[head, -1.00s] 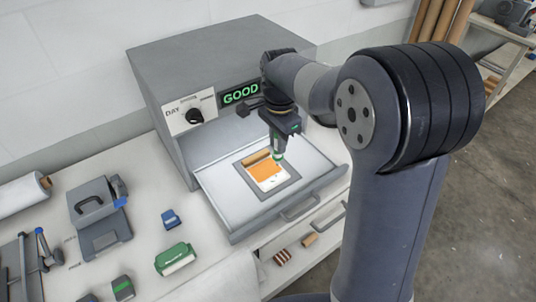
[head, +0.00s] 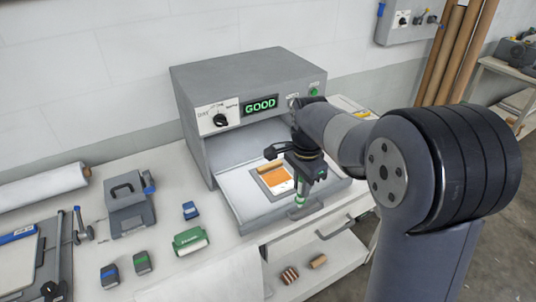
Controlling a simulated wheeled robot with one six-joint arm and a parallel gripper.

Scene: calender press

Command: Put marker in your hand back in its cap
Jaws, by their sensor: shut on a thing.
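My gripper (head: 301,187) is shut on a slim marker with green on it (head: 299,202), which points down. It hangs at the front right of the open press drawer, to the right of the orange and white sheet. Two small dark blocks stand on the bench at the lower left, one with a green band (head: 142,262) and one with a blue band (head: 110,275). I cannot make out which thing is the marker's cap.
The grey press (head: 255,75) shows GOOD on its display (head: 261,104). Its drawer (head: 240,200) is pulled out and holds the sheet (head: 275,181). A green box (head: 190,241), a small blue item (head: 190,210) and a grey device (head: 127,205) stand on the bench to the left.

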